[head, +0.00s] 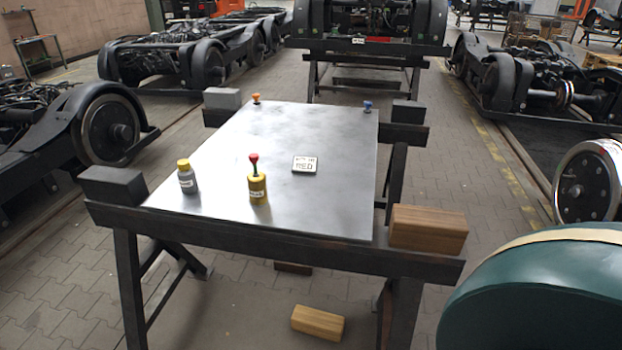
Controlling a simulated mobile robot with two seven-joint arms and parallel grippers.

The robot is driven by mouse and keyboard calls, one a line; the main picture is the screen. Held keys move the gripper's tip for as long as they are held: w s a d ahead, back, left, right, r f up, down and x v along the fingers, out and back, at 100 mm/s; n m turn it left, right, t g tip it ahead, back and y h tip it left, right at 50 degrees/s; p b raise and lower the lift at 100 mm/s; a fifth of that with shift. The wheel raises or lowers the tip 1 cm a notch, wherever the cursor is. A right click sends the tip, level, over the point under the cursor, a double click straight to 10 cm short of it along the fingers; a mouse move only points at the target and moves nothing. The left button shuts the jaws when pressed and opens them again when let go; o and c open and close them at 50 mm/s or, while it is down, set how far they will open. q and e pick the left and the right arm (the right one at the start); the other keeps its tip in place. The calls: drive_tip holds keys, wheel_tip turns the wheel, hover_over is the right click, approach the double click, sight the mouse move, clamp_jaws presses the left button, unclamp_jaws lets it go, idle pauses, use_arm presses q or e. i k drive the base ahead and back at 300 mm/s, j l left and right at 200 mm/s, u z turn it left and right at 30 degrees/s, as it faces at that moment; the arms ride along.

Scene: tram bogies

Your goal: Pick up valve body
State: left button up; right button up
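No thing in the head view can be told for sure as the valve body. A yellow cylinder (257,188) with a label, a green neck and a red ball top stands upright near the front middle of the grey metal plate (310,210). A grey bottle (187,180) with a yellow cap and a label stands upright to its left. A small orange piece (256,98) stands at the plate's back left and a small blue piece (367,106) at its back right. Neither of my grippers is in view.
A small sign (305,165) reading "RED" on its lower line lies mid-plate. The plate rests on dark trestles (270,240). A wooden block (428,229) sits at the front right, another (318,322) on the floor. Bogies (190,55) stand around. The plate's right half is mostly clear.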

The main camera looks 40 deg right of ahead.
sight(257, 184)
drive_tip(key=i+j+z, duration=0.1)
drive_tip(key=z, duration=0.4)
drive_tip(key=i+j+z, duration=0.2)
drive_tip(key=z, duration=0.3)
drive_tip(key=i+j+z, duration=0.2)
drive_tip(key=z, duration=0.3)
